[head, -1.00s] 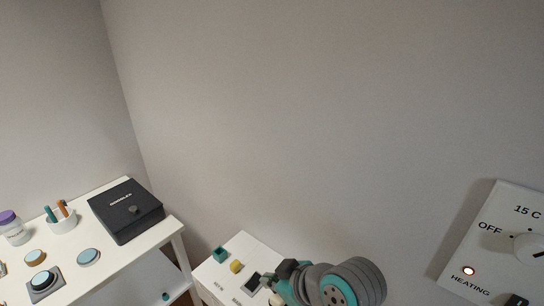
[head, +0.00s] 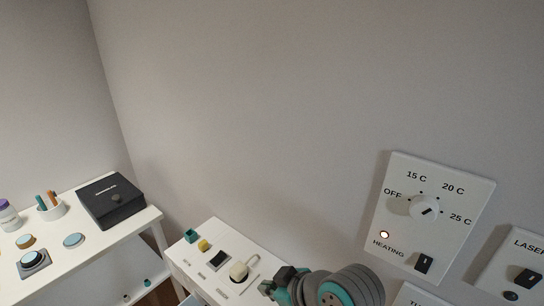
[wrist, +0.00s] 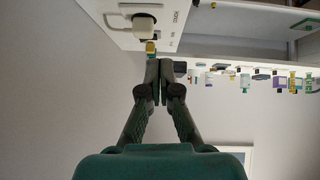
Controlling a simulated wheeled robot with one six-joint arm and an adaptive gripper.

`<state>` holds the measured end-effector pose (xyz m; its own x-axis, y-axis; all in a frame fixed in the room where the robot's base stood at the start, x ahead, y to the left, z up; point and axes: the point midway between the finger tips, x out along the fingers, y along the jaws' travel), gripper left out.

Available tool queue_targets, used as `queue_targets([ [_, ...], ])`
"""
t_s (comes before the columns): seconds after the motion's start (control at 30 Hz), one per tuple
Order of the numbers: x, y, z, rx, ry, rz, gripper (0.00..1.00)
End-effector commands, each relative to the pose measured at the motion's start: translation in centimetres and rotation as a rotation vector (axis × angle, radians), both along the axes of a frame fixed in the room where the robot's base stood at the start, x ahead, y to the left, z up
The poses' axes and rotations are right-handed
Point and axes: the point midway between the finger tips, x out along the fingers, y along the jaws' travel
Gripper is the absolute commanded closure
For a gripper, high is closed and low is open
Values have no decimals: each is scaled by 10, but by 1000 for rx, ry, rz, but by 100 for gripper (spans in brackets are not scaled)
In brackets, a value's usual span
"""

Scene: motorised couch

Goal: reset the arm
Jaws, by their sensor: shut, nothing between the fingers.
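My gripper (head: 278,285) shows at the bottom of the head view, with my grey and teal arm folded behind it. In the wrist view its two dark fingers (wrist: 160,68) are together at the tips and hold nothing. A white couch control panel (wrist: 115,18) is upside down at the top of the wrist view, beyond the fingers. The same white panel (head: 215,226) stands left of my gripper in the head view, with a dark switch, a pale knob (head: 239,271) and small teal and yellow blocks.
A white table at left carries a black box (head: 112,200), a pen cup (head: 50,208) and round buttons. A heating panel (head: 440,185) with a lit lamp and a laser panel (head: 520,262) are on the wall at right. The wall between is bare.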

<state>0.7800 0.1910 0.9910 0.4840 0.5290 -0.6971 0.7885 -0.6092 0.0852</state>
Motion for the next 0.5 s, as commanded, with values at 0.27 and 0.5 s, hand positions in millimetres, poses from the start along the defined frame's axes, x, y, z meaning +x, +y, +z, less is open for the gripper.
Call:
queue_targets([
  [0.27, -3, -5, -14, 21, 2, -39, 100],
  [0.5, -7, -13, -35, 52, -1, -99, 100],
])
